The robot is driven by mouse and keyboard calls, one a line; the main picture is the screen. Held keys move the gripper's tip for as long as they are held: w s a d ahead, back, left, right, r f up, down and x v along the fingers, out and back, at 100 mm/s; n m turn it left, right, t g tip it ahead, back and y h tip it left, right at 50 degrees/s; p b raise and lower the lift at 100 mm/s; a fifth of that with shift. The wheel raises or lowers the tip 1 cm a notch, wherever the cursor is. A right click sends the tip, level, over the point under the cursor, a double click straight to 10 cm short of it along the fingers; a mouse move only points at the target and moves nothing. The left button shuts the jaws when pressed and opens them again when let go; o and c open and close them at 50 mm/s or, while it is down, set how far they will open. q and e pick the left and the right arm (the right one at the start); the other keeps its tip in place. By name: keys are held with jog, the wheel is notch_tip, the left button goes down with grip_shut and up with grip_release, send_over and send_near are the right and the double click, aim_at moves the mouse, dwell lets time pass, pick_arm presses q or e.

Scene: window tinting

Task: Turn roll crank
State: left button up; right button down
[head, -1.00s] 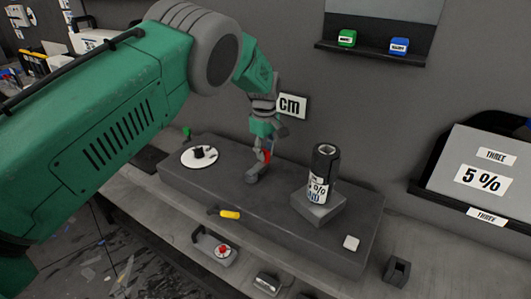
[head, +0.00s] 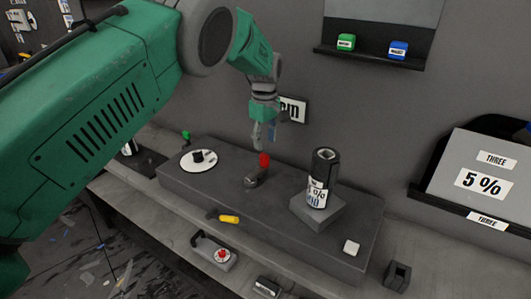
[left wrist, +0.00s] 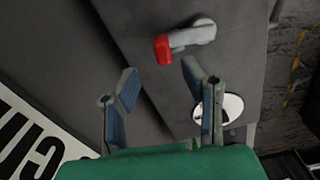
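The roll crank (head: 257,177) is a grey arm with a red handle (head: 264,159), mounted on the long dark grey block (head: 230,194). In the left wrist view the crank (left wrist: 192,36) and its red handle (left wrist: 163,49) show beyond the fingertips. My left gripper (head: 264,140) is above the red handle. In the left wrist view the left gripper (left wrist: 160,80) is open, with nothing between its fingers and the handle apart from them. My right gripper is not in view.
A white disc with a black knob (head: 198,158) lies left of the crank. A labelled roll (head: 322,178) stands on a grey stand to the right. A yellow-handled tool (head: 229,219) lies at the block's front. The wall is close behind.

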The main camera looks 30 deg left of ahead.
pick_arm(q)
notch_tip(320, 180, up, 6)
dwell(0.4)
jog(key=shift+o, duration=0.4)
dwell(0.4)
